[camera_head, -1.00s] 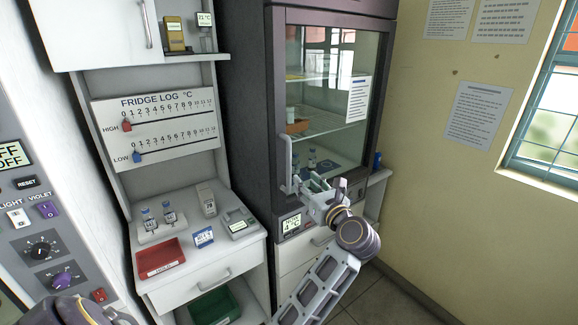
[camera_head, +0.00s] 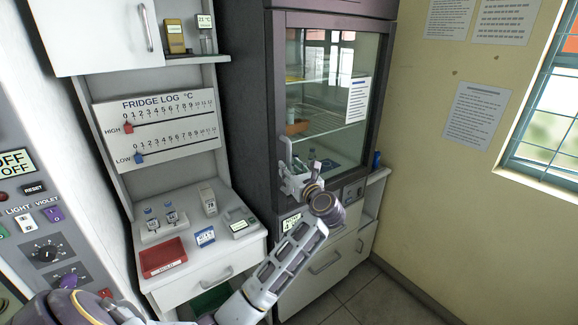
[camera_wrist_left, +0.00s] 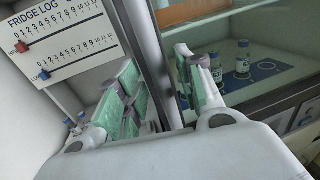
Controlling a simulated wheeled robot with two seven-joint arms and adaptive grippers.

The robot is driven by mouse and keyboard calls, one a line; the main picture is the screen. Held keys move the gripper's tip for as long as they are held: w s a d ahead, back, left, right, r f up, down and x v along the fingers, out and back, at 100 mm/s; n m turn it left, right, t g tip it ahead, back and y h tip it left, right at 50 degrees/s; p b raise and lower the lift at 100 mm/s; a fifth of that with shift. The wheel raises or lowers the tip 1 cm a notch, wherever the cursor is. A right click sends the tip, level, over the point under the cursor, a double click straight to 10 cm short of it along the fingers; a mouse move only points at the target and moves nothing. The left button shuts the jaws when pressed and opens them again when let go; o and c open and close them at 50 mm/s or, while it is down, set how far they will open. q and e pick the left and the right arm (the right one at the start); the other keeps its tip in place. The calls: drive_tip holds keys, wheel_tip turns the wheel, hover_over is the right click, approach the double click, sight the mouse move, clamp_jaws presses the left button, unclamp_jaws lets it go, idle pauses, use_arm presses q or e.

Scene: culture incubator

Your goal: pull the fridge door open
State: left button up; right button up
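The fridge (camera_head: 252,120) is a tall dark cabinet with a glass door (camera_head: 330,85), which looks shut. A pale vertical handle (camera_head: 285,155) sits at the lower left of the door. My left gripper (camera_head: 295,178) is at this handle in the head view and hides its lower part. In the left wrist view the green-padded fingers (camera_wrist_left: 163,92) stand apart, so the gripper is open. A grey upright bar (camera_wrist_left: 148,55), apparently the handle, runs between them; contact with the pads cannot be told. My right gripper is not in view.
A counter (camera_head: 215,250) with a red tray (camera_head: 162,257) and small vials stands left of the fridge. Small bottles (camera_wrist_left: 243,58) show behind the glass. Floor at lower right is clear.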

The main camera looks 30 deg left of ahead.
use_arm(q)
drive_tip(key=shift+x, duration=0.85)
clamp_jaws()
